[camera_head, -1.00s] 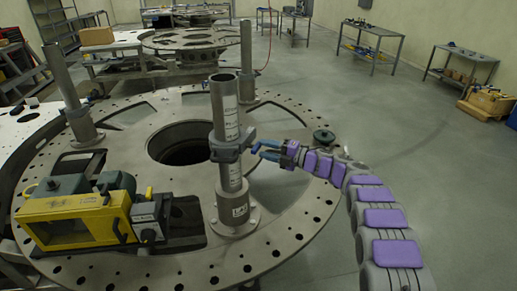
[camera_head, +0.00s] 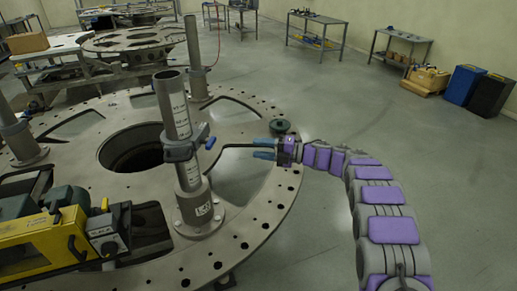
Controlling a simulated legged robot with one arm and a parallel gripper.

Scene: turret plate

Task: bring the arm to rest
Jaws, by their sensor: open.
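My arm rises from the bottom right of the head view and bends left over the edge of the round turret plate (camera_head: 262,224). My gripper (camera_head: 255,149) is open, with its blue fingers pointing left and nothing between them. It is right of the upright post (camera_head: 177,118), clear of the clamp (camera_head: 184,150) on that post. The clamp has a blue knob (camera_head: 209,142) on its right side. A dark line runs between the fingers toward the post; I cannot tell what it is.
A yellow machine (camera_head: 40,244) sits on the plate at lower left. More posts (camera_head: 196,62) stand on the plate. Open floor (camera_head: 400,140) lies to the right, with workbenches (camera_head: 318,38) and bins (camera_head: 464,85) at the back.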

